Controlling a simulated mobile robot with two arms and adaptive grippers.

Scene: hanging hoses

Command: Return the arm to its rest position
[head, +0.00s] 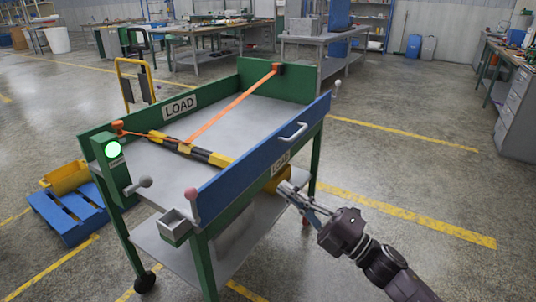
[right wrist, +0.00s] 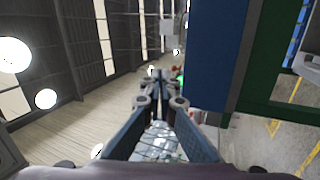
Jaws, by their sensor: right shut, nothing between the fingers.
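My right arm comes in from the lower right in the head view. My right gripper (head: 286,188) is shut and empty, just outside the blue side panel (head: 262,148) of the green cart, near its lower edge. I cannot tell whether the fingertips touch the cart. In the right wrist view the fingers of the gripper (right wrist: 160,76) meet at their tips, with the blue panel (right wrist: 208,50) close on the right. My left gripper is not in view.
The green cart (head: 122,190) has a grey top crossed by an orange strap (head: 232,106) and a yellow-black bar (head: 190,148). A white handle (head: 293,133) juts from the blue panel. A blue pallet (head: 68,215) lies at left. The floor right of the cart is clear.

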